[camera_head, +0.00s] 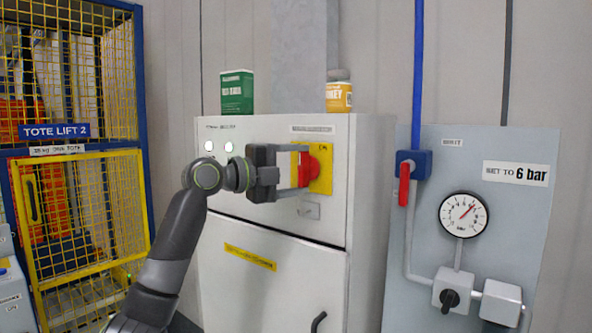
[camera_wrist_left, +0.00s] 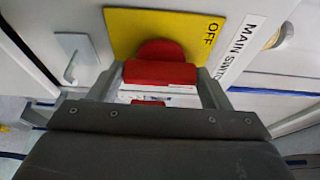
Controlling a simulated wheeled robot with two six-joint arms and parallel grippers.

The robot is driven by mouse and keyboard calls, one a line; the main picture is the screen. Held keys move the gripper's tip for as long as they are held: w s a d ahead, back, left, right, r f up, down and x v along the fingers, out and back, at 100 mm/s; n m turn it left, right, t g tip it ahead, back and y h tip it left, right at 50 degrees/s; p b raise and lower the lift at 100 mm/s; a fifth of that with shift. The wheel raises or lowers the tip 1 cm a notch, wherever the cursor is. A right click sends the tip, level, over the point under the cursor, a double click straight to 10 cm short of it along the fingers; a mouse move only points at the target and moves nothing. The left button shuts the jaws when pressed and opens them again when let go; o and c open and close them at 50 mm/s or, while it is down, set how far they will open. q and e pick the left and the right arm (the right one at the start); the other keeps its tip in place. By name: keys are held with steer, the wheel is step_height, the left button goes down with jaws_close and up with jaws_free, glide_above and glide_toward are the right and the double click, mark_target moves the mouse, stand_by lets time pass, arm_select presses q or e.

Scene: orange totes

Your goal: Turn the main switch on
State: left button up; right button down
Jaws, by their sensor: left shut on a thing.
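The main switch (camera_head: 308,166) is a red rotary handle on a yellow plate (camera_head: 323,171) on the front of a grey cabinet. In the left wrist view the red handle (camera_wrist_left: 160,72) sits between my fingers, and the yellow plate (camera_wrist_left: 128,25) reads OFF beside a MAIN SWITCH label (camera_wrist_left: 240,50). My left gripper (camera_head: 304,168) is shut on the red handle, reaching it from the left in the head view. It also shows in the wrist view (camera_wrist_left: 160,82). The fingers hide part of the handle. My right gripper is not in view.
A padlock hasp or small latch (camera_head: 309,210) is below the plate. At right is a grey panel with a red-handled valve (camera_head: 404,184) and gauge (camera_head: 463,215). A yellow mesh cage (camera_head: 84,215) stands left.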

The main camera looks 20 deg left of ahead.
arm_select(q)
steer(key=shift+f, duration=0.1)
steer(key=o, duration=1)
steer(key=shift+b+v, duration=2.55)
steer(key=shift+v, duration=6.2)
